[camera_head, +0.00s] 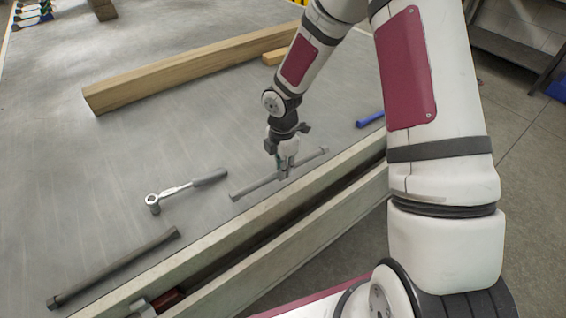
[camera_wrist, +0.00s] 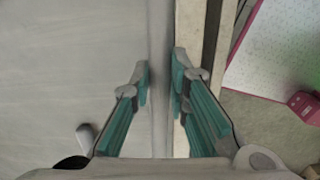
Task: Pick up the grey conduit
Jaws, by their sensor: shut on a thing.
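The grey conduit (camera_head: 254,187) is a thin, straight rod with thicker ends, lying near the inner edge of the grey work surface in the head view. My gripper (camera_head: 284,166) points down over its middle, and its fingers are shut on it. In the wrist view the conduit (camera_wrist: 159,40) runs up and down the picture between the two teal-padded fingers (camera_wrist: 161,80). I cannot tell whether it touches the surface or is slightly above it.
A ratchet (camera_head: 185,187) lies left of the conduit, and a darker pipe (camera_head: 115,267) lies at front left. A long wooden beam (camera_head: 190,72) lies behind. A blue-handled tool (camera_head: 370,119) is at right. A raised pale rail (camera_head: 225,235) runs close along the near side.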

